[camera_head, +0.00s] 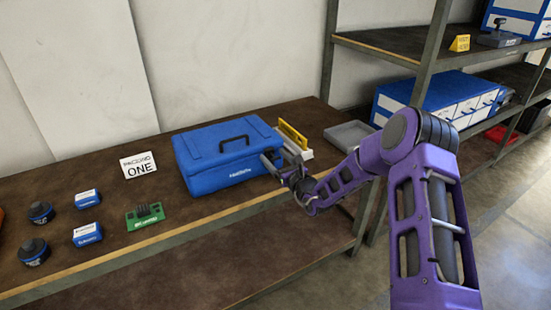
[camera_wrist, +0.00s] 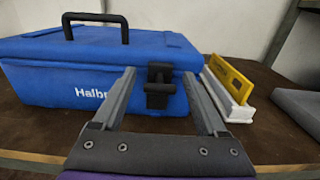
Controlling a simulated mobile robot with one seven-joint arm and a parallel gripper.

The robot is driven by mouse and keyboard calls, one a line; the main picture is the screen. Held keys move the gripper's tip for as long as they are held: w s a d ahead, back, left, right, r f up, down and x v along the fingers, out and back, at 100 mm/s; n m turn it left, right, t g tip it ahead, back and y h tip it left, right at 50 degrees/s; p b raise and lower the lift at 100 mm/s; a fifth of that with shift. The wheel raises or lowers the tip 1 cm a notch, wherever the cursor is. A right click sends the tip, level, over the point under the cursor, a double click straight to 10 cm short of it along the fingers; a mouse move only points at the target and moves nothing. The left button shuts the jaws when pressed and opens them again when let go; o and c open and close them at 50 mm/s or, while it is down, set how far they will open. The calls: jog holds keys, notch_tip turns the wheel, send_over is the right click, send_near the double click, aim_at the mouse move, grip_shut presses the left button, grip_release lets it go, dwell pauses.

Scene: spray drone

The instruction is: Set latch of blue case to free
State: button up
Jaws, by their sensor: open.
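The blue case (camera_head: 215,155) lies closed on the workbench, with a dark carry handle on top; it also fills the left of the wrist view (camera_wrist: 60,65). Its black latch (camera_wrist: 158,86) is on the front face, right of the white lettering, and looks closed against the case. In the head view my gripper hides the latch area. My gripper (camera_head: 275,165) is at the case's front right corner. In the wrist view its two fingers (camera_wrist: 160,90) are open and appear on either side of the latch, with nothing held. I cannot tell whether they touch it.
A yellow plate in a white holder (camera_head: 293,140) stands close right of the case. A grey tray (camera_head: 348,135) lies farther right. Blue boxes, a green board (camera_head: 145,217) and dark round parts are on the left. Shelving (camera_head: 425,60) with a large blue-white box stands at right.

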jog(key=shift+c, duration=0.3)
grip_shut()
dwell(1.1)
